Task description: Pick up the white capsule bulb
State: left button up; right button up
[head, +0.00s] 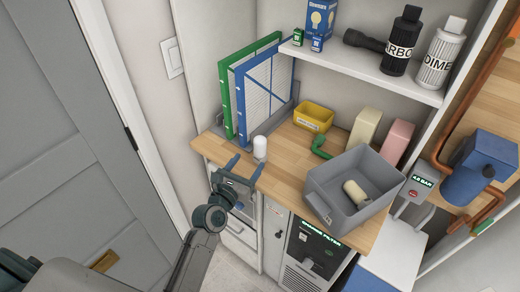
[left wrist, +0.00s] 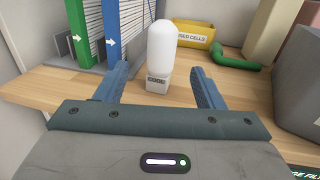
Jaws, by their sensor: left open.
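The white capsule bulb (head: 260,147) stands upright on the wooden counter, near its front edge. In the left wrist view the bulb (left wrist: 160,52) has a rounded white top and a narrower base with a dark label. My left gripper (head: 246,166) is open at the counter's front edge, just short of the bulb. In the left wrist view its two blue fingers (left wrist: 160,82) point toward the bulb, one to each side of its base. The fingers look apart from the bulb. My right gripper does not show.
Green (head: 225,103) and blue (head: 240,103) framed filters stand left of the bulb. A yellow bin (head: 314,115) and a green bent pipe (head: 319,148) lie behind and right. A grey crate (head: 322,207) holding a pale cylinder (head: 356,194) stands at the right. A shelf (head: 360,68) is above.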

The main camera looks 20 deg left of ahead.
aim_at(256, 151)
pick_arm(q)
jog(key=w, duration=0.4)
jog(key=shift+w+d, duration=0.1)
jog(key=shift+d, duration=0.2)
jog(key=shift+w+d+f, duration=0.15)
jog(key=shift+w+d, duration=0.05)
jog(key=shift+w, duration=0.8)
jog(key=shift+w+d+f, duration=0.2)
jog(key=shift+w, duration=0.8)
jog(key=shift+w+d+f, duration=0.15)
jog(key=shift+w+d, duration=0.05)
jog(key=shift+w, duration=0.8)
jog(key=shift+s+r, duration=0.1)
jog(key=shift+c, duration=0.6)
jog(key=c, duration=0.9)
